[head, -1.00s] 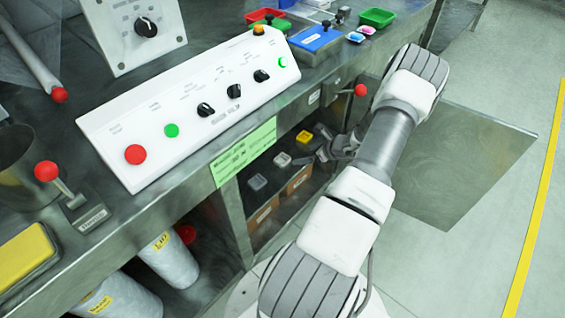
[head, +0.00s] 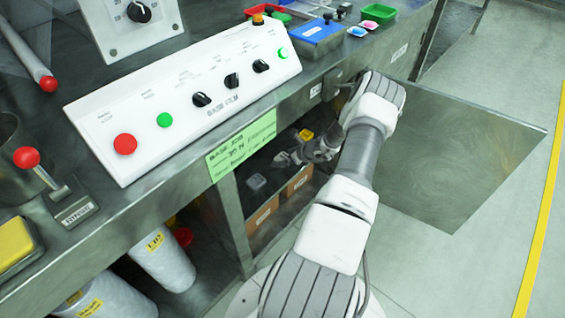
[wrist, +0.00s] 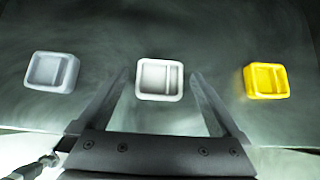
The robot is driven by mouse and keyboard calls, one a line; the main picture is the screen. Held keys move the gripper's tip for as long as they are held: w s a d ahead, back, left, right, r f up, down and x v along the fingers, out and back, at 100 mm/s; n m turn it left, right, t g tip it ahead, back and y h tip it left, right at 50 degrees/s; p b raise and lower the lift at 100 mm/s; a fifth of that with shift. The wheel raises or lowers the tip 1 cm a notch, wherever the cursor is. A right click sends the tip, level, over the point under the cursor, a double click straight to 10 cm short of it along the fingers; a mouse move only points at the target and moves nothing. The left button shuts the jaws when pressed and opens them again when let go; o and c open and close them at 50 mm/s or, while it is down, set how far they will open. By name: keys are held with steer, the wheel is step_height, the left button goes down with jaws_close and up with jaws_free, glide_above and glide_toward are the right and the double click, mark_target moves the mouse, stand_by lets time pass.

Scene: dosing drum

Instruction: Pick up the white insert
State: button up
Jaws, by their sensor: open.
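The white insert (wrist: 159,80) is a small square dish with a raised divider, in the middle of a row of three in the wrist view. My gripper (wrist: 160,74) is open, with one finger to each side of the white insert in that view. Nothing is held, and I cannot tell how far the fingers are above it. In the head view my gripper (head: 287,158) is inside the compartment under the bench, and the white insert is hidden there.
A grey insert (wrist: 52,72) lies left and a yellow insert (wrist: 267,81) right of the white one on a dark surface. In the head view, the bench edge and a green label (head: 241,145) overhang the compartment. An open metal door (head: 460,150) stands to the right.

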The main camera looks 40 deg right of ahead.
steer(key=c, duration=1.3)
steer(key=shift+r, duration=0.15)
